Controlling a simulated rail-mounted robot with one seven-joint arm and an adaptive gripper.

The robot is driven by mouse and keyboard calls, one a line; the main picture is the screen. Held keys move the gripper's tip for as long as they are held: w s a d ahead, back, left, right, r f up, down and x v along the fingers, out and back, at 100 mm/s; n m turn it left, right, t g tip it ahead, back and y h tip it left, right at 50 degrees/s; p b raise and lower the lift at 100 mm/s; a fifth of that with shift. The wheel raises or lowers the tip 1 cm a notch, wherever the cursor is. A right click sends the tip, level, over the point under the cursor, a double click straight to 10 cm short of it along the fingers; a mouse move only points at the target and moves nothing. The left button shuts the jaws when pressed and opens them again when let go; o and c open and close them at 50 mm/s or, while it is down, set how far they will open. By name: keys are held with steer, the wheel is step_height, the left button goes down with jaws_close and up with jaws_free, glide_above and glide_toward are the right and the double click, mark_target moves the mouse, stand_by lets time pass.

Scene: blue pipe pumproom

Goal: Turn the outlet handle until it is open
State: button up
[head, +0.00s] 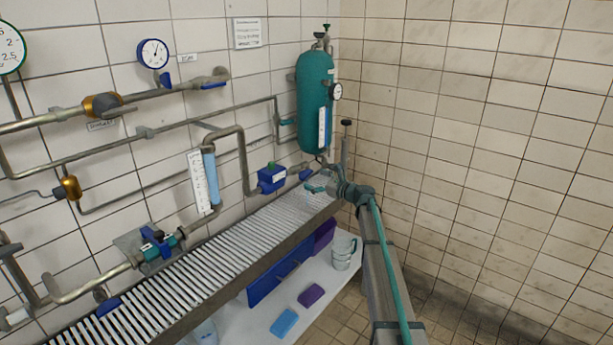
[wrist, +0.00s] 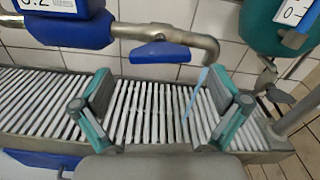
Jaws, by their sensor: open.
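A blue lever handle (wrist: 160,52) hangs under the end of a grey pipe in the wrist view, roughly level. It looks like the small blue handle (head: 306,174) beside my gripper in the head view. I cannot read a label naming it as the outlet handle. My gripper (wrist: 159,95) is open and empty, its two teal fingers spread over the slatted grating. The handle lies ahead of the fingers, between them sideways, and apart from both. In the head view my gripper (head: 320,184) is small and partly hidden by its own wrist.
A blue meter box (head: 271,178) stands left of the handle. A teal tank (head: 316,100) hangs on the wall above my gripper. The slatted grating (head: 205,265) runs below the pipes. Cups (head: 343,252) stand on the lower shelf.

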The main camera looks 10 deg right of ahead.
mark_target(306, 176)
steer(key=shift+x, duration=2.1)
steer(key=c, duration=1.2)
steer(key=shift+o, duration=0.2)
